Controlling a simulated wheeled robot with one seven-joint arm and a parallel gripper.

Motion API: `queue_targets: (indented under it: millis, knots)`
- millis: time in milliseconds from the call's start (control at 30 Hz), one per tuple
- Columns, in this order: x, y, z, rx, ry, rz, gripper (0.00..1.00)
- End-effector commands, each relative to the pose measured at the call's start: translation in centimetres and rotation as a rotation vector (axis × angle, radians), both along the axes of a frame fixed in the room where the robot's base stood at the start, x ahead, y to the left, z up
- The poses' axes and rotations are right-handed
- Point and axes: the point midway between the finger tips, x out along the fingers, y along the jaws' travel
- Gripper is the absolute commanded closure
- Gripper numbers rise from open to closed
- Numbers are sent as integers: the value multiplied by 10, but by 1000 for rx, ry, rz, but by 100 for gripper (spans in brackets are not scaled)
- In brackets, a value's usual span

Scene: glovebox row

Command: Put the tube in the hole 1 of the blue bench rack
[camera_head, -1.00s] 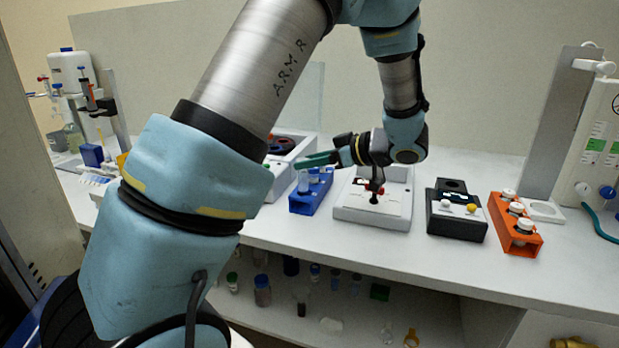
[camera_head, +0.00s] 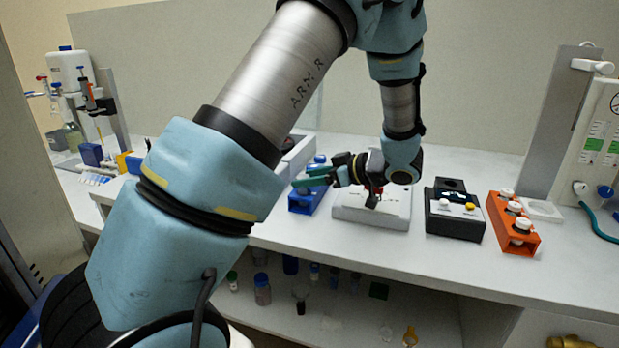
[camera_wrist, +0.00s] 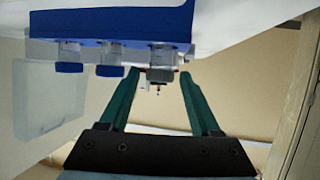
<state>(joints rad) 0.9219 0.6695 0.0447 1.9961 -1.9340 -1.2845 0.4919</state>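The blue bench rack (camera_head: 304,203) stands on the bench left of the white device. Blue caps show above it, partly behind my fingers. In the wrist view the rack (camera_wrist: 110,20) fills the top, and two blue-capped tubes (camera_wrist: 69,58) (camera_wrist: 110,60) point down in the picture. A grey tube-like piece with a dark end (camera_wrist: 160,74) also sticks out of the rack, between my fingertips. My gripper (camera_head: 306,176) has its green fingers apart at the rack; it also shows in the wrist view (camera_wrist: 159,72) with gaps beside the dark piece. Hole numbers cannot be read.
A white device (camera_head: 372,207) stands right of the rack under my wrist. Farther right are a black block (camera_head: 455,222) and an orange rack (camera_head: 512,225) with white-capped items. Bottles stand on the shelf below. The bench front between these things is clear.

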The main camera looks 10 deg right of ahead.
Motion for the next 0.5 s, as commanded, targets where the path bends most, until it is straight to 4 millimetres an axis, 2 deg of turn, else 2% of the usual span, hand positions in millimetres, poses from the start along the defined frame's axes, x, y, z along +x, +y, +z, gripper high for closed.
queue_targets:
  millis: [367,500]
  knots:
    - [0,0,4,-1,-1,0,29]
    - [-9,-13,10,-3,-2,-2,29]
